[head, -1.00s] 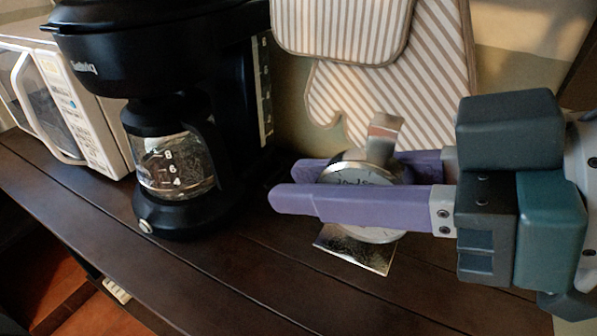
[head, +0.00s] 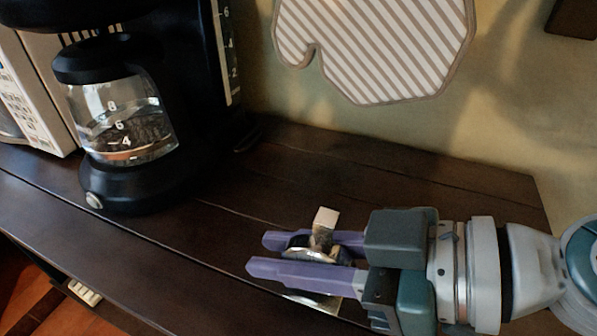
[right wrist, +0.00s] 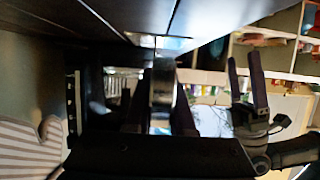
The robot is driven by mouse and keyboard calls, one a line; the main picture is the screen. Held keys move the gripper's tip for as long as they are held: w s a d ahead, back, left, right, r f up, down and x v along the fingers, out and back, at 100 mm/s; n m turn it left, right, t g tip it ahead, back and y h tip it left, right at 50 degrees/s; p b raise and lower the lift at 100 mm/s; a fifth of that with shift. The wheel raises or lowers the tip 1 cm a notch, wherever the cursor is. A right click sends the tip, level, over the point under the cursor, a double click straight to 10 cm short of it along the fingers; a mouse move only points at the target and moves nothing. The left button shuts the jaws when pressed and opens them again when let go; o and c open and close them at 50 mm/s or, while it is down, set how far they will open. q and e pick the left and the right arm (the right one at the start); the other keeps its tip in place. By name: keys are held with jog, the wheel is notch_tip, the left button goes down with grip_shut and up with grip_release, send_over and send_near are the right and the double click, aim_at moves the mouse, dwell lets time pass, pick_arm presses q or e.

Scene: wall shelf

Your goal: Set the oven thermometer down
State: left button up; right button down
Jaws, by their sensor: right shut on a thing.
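The oven thermometer (head: 324,232) is silvery, with a round dial, a hook tab on top and a flat shiny base plate. It sits between the purple fingers of my right gripper (head: 266,254), which is shut on it, low over the dark shelf. The dial is mostly hidden by the near finger. In the right wrist view the thermometer (right wrist: 163,85) shows edge-on, its plate close to the dark shelf surface. I cannot tell if the plate touches. My left gripper (right wrist: 247,85) shows in the right wrist view, fingers apart and empty; it is not in the head view.
The dark plank shelf (head: 350,172) is clear behind the gripper. A black coffee maker (head: 130,190) with a glass carafe stands to the left, a white microwave (head: 40,105) beyond it. A striped oven mitt (head: 385,50) hangs on the wall.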

notch_tip(320, 180, down, 3)
jog(key=shift+r+b, duration=0.2)
jog(key=shift+b, duration=0.2)
pick_arm(q)
jog(key=shift+f, duration=0.7)
pick_arm(e)
jog(key=c, duration=0.8)
grip_release()
jog(key=shift+f, duration=0.1)
jog(key=shift+o, duration=0.2)
